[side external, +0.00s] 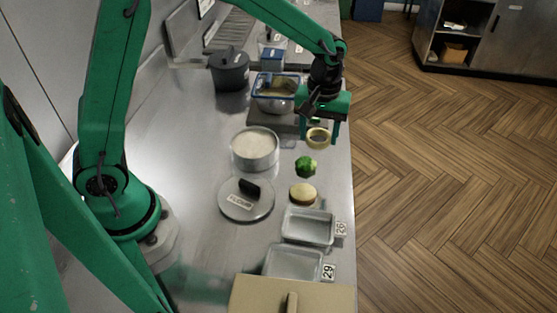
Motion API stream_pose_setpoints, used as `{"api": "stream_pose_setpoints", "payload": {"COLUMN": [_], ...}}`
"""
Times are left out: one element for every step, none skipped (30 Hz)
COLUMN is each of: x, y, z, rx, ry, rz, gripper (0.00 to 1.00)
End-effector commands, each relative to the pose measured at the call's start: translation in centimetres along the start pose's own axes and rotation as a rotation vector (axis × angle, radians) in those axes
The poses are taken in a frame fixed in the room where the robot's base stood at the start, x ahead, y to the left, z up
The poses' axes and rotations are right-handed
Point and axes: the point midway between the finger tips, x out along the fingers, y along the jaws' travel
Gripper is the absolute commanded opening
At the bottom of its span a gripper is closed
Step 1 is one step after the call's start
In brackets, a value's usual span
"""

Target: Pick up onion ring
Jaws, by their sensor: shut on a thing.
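The onion ring (318,138) is a pale yellow ring near the right edge of the steel counter. My gripper (319,131) points down and is shut on the onion ring. The ring appears to be held above the counter, though its exact height is hard to tell from this view. The green fingers hide part of the ring's sides.
A green broccoli floret (306,166) and a tan round piece (302,193) lie in front. Counter (190,130) is clear at left.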

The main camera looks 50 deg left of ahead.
Motion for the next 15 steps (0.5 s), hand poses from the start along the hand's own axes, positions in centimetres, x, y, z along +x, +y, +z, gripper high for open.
{"api": "stream_pose_setpoints", "payload": {"x": [-0.25,-0.35,-0.47,-0.54,-0.59,-0.64,-0.66,-0.67,-0.68,-0.68,-0.67,-0.67,-0.66,-0.66,-0.66], "y": [0.17,0.22,0.27,0.30,0.32,0.35,0.36,0.37,0.37,0.37,0.37,0.37,0.37,0.37,0.37], "z": [0.42,0.58,0.75,0.85,0.93,1.01,1.05,1.07,1.09,1.09,1.09,1.08,1.08,1.07,1.07], "rx": [0.002,0.002,0.000,0.000,0.000,0.000,0.000,0.000,0.000,0.000,0.000,0.000,0.000,0.000,0.000], "ry": [0.000,0.000,0.000,0.000,0.000,-0.001,-0.001,-0.001,-0.001,-0.001,-0.001,-0.001,-0.001,-0.001,-0.001], "rz": [0.000,0.000,0.000,0.000,-0.001,-0.001,-0.001,-0.001,-0.001,-0.001,-0.001,-0.001,-0.001,-0.001,-0.001], "gripper": [0.42,0.42,0.42,0.42,0.42,0.42,0.42,0.42,0.42,0.42,0.42,0.42,0.42,0.42,0.42]}}
